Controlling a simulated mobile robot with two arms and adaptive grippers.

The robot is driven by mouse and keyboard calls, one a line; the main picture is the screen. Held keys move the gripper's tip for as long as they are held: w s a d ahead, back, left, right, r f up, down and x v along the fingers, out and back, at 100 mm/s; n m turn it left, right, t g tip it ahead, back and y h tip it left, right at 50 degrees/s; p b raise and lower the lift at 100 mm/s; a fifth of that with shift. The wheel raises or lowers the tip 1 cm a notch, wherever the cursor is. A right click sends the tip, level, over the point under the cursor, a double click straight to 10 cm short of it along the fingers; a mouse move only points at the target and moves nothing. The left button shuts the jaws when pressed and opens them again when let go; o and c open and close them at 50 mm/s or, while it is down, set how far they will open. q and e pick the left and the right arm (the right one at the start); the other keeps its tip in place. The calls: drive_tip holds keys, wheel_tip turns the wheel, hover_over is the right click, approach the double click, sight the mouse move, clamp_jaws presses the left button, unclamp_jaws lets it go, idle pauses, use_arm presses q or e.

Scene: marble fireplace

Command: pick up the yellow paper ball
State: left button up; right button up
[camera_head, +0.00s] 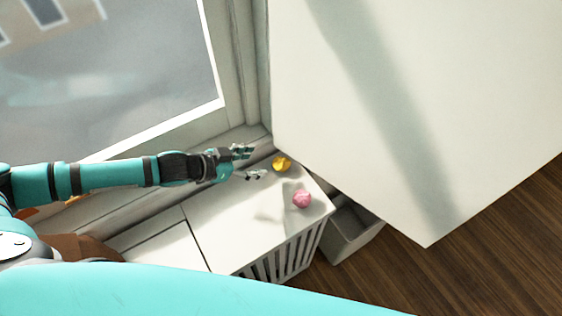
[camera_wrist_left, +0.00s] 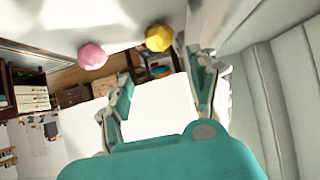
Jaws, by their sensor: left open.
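The yellow paper ball (camera_head: 282,163) lies on a white slatted cabinet top (camera_head: 225,225), close to the window-side wall. My left gripper (camera_head: 254,163) is open and empty, just left of the ball and apart from it. In the left wrist view the yellow paper ball (camera_wrist_left: 159,38) is ahead, beyond the two spread fingers of the left gripper (camera_wrist_left: 162,85). A pink paper ball (camera_head: 302,198) lies on the same top, nearer the front edge; it also shows in the left wrist view (camera_wrist_left: 92,56). My right gripper is not seen.
A large white panel (camera_head: 420,100) stands just right of the cabinet, close to the yellow ball. A grey bin (camera_head: 350,229) stands on the wooden floor (camera_head: 470,270) beside the cabinet. A window (camera_head: 110,75) is behind my left arm. The cabinet top left of the pink ball is clear.

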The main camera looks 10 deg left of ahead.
sight(281, 160)
use_arm(q)
drive_tip(key=x, duration=0.4)
drive_tip(key=shift+x, duration=1.2)
drive_tip(key=shift+w+f, duration=0.2)
drive_tip(key=p+x, duration=0.1)
drive_tip(key=x, duration=0.2)
drive_tip(key=shift+w+d+f, duration=0.2)
drive_tip(key=shift+w+f, duration=0.05)
drive_tip(key=shift+w+d+f, duration=0.25)
drive_tip(key=shift+d+f, duration=0.05)
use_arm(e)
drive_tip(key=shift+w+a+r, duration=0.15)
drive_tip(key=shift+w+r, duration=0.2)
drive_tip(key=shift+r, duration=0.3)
use_arm(q)
drive_tip(key=c, duration=0.6)
